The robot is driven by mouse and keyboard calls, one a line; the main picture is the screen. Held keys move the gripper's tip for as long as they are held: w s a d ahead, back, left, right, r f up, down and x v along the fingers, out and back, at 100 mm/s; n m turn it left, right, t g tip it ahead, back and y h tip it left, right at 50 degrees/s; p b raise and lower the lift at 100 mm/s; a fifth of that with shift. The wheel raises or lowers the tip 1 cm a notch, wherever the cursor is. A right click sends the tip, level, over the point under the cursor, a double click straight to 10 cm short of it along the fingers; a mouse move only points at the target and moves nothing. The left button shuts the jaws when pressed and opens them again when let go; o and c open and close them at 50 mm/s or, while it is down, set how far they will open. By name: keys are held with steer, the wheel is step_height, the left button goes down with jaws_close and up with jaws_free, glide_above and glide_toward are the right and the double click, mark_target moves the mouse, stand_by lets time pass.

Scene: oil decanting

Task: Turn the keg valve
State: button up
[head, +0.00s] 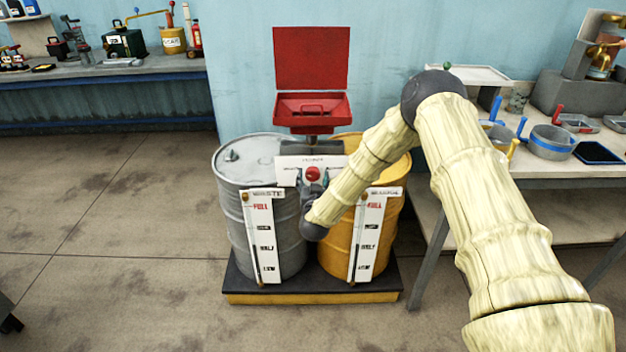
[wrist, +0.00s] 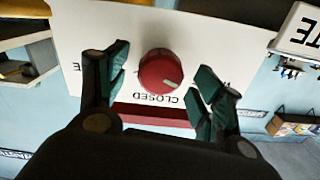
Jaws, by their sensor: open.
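The keg valve is a round red knob (wrist: 160,70) on a white panel (wrist: 200,30), with a light pointer mark and the word CLOSED beside it; the wrist view shows it upside down. In the head view the red knob (head: 313,173) shows on the white panel between the two drums. My gripper (wrist: 160,88) is open. Its green-padded fingers stand to the left and right of the knob, with a visible gap on each side. In the head view my gripper (head: 309,186) is partly hidden by my arm, just in front of the panel.
A grey drum (head: 232,160) and a yellow drum (head: 398,180) stand on a dark pallet (head: 310,290) with level gauges in front. A red open-lidded box (head: 312,108) stands behind. A bench (head: 560,182) with pans stands at right.

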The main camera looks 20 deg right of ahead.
steer(key=shift+c, duration=0.2)
steer(key=c, duration=1)
steer(key=shift+f+m+b, duration=0.1)
steer(key=shift+m+b, duration=0.3)
steer(key=shift+b, duration=0.05)
steer(key=m+b, duration=0.2)
steer(key=shift+f+m, duration=0.15)
steer(key=shift+m, duration=0.25)
steer(key=shift+o, duration=0.2)
steer(key=m+b, duration=0.3)
steer(key=shift+m, duration=0.4)
steer(key=m+b, duration=0.3)
steer(key=m, duration=0.1)
steer(key=shift+d, duration=0.1)
steer(key=shift+m+b, duration=1.05)
steer(key=shift+m, duration=0.05)
